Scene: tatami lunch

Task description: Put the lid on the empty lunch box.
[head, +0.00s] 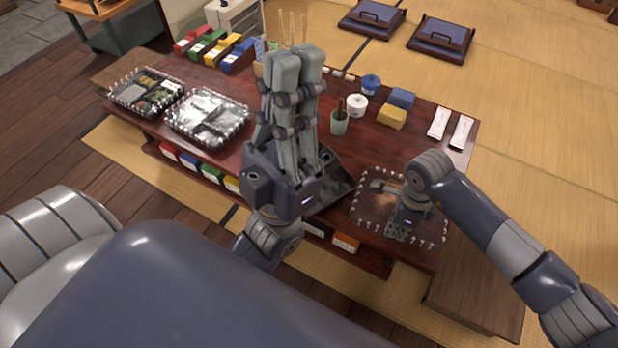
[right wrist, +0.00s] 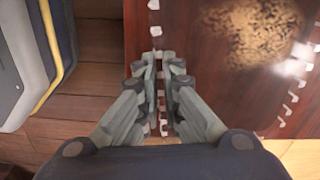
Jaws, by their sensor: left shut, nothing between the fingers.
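A clear lid (head: 366,213) with a beaded edge and a gold patch lies at the table's right front; the gold patch shows in the right wrist view (right wrist: 262,35). My right gripper (head: 382,187) is at the lid, its fingers close together along the beaded edge, which shows between them in the right wrist view (right wrist: 160,60). A dark, glossy open box (head: 340,178), seemingly the empty lunch box, is mostly hidden behind my left gripper (head: 298,58). That gripper is shut, empty and raised over the table.
Two lunch boxes with clear beaded covers stand at left, one with food (head: 150,90), one shiny and divided (head: 205,118). Behind are coloured boxes (head: 215,48), a green cup (head: 339,124), a white pot (head: 357,105), a yellow block (head: 392,117) and white packets (head: 439,123).

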